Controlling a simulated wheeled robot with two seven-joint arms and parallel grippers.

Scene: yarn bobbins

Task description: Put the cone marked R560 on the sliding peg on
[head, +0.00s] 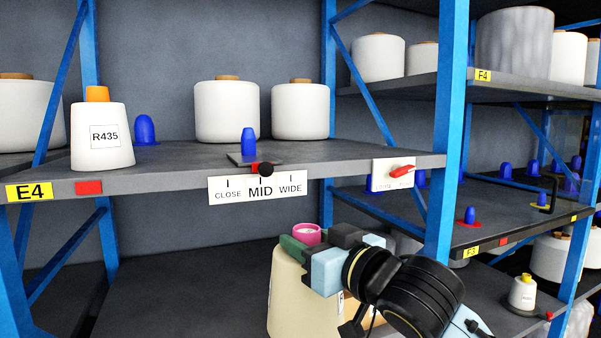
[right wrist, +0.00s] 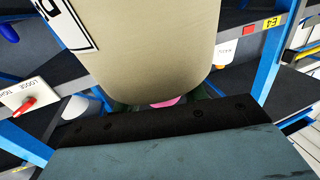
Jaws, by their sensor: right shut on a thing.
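My right gripper (head: 318,256) is shut on a cream cone (head: 287,295) with a pink tip (head: 307,233), below and in front of the shelf edge. In the right wrist view the cone (right wrist: 150,40) fills the top middle, with part of a black-framed label (right wrist: 68,22) showing; its full marking cannot be read. The blue sliding peg (head: 248,142) stands bare on a dark plate on shelf E4. A black knob (head: 265,169) and red pointer sit at its front, over MID on the CLOSE–MID–WIDE scale (head: 257,187). My left gripper is not in view.
A white cone marked R435 (head: 103,135) stands on the left of the shelf, with a blue peg (head: 145,129) behind it. Large white bobbins (head: 227,111) stand at the back. A red lever (head: 402,171) is on the shelf's right front. A blue upright (head: 448,130) is beside it.

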